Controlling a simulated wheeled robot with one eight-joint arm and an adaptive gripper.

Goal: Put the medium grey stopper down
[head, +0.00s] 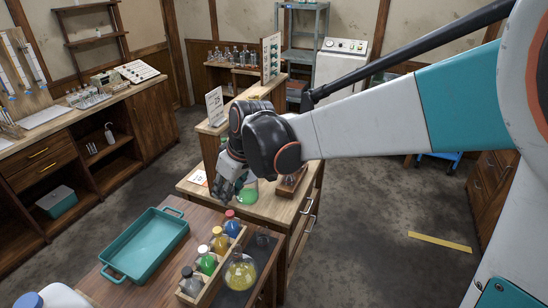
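My gripper (226,188) points down over the near end of the wooden bench (280,215), beside a flask with green liquid (248,191). Its fingers are dark and small in this view, so I cannot tell whether they are open or shut, or whether they hold anything. I cannot make out a medium grey stopper in or under the fingers. A small dark grey piece (263,238) stands on the dark mat of the nearer table; I cannot tell what it is.
The nearer table holds a teal tray (124,279), a wooden rack (219,273) of coloured bottles and a round flask with yellow liquid (241,274). A wooden block stand (291,181) and a white sign (215,106) stand on the bench. Floor to the right is mostly clear.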

